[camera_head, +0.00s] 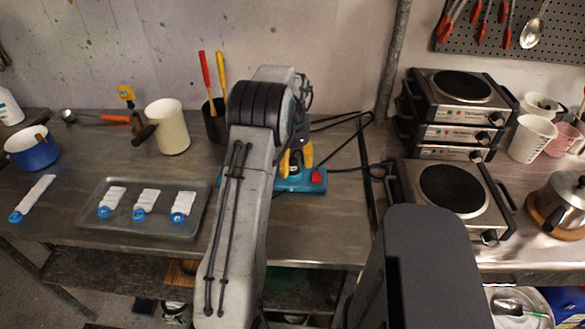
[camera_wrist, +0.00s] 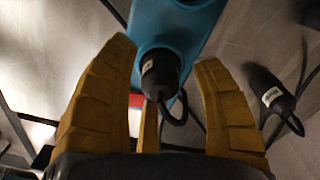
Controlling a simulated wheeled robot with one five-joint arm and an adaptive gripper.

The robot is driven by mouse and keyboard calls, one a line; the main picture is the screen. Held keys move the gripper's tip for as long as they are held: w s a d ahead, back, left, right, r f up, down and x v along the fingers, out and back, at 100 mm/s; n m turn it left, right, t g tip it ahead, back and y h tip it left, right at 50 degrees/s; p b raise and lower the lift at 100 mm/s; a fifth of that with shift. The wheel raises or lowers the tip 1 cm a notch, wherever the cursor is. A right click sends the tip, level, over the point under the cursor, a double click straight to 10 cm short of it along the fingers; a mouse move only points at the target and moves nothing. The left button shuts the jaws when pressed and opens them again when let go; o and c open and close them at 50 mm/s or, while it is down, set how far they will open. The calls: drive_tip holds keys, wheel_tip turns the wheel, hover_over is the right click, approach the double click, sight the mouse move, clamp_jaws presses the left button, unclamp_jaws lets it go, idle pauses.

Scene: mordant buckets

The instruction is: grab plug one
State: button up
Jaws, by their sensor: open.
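A teal power strip (camera_wrist: 200,22) lies on the metal table; it also shows in the head view (camera_head: 296,183) with a red switch at its right end. A black plug (camera_wrist: 163,72) with a small white label and a cord sits on the strip. My gripper (camera_wrist: 166,55) has its yellow fingers open around this plug, one on each side, with gaps to it. A second labelled black plug (camera_wrist: 272,92) lies to the right, off the strip. Both labels are too small to read surely. In the head view my gripper (camera_head: 296,158) is over the strip, partly hidden by my arm.
Stacked hotplates (camera_head: 461,100) and a single hotplate (camera_head: 455,192) stand to the right. A grey tray (camera_head: 150,226) with several white strips lies left. A cream pitcher (camera_head: 168,127) and a black tool cup (camera_head: 214,120) stand behind. Black cords run right of the strip.

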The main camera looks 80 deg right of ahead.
clamp_jaws()
idle(0.4)
drive_tip(key=shift+r, duration=0.1)
